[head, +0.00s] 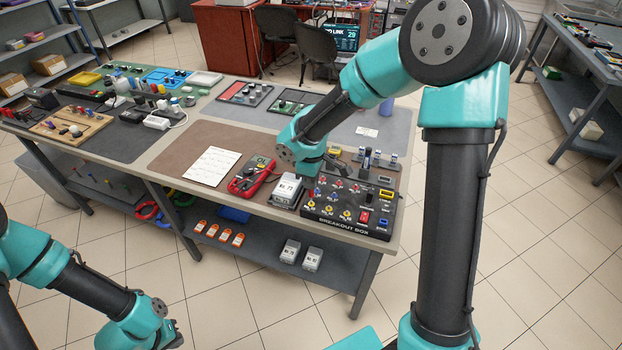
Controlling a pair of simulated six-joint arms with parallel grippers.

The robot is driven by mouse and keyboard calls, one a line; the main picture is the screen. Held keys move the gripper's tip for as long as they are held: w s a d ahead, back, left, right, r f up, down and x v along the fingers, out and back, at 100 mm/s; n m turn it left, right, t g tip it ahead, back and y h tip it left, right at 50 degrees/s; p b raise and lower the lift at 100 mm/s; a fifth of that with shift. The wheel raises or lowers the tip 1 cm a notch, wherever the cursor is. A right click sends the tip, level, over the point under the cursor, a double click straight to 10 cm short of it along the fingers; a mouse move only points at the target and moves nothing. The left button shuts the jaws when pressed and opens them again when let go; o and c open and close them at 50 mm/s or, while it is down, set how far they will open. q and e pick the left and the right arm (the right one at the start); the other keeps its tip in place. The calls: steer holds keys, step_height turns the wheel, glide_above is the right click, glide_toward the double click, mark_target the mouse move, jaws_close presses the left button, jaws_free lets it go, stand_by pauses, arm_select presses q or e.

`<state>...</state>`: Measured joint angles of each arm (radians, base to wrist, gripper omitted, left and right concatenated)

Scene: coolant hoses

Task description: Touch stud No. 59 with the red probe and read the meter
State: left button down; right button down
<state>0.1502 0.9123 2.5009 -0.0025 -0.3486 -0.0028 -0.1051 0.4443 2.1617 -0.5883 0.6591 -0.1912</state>
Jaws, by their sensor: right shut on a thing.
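The black breakout box (345,222) sits at the front right of the bench, with rows of coloured studs; their numbers are too small to read. The red meter (250,178) lies left of it; its display is too small to read. My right gripper (322,172) is over the back left part of the box, largely hidden by its own arm. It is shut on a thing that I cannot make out. I cannot pick out the red probe. My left gripper (175,336) is low at the bottom left, away from the bench; its jaws are unclear.
A grey and white device (287,189) stands between meter and box. A white sheet (211,166) lies left of the meter on a brown mat (172,148). Upright dark parts (378,160) stand behind the box. Trays and small parts crowd the bench's far left. The lower shelf holds more devices (290,251).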

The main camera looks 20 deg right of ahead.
steer(key=shift+f, duration=0.4)
stand_by(2.0)
steer(key=shift+r, duration=3.6)
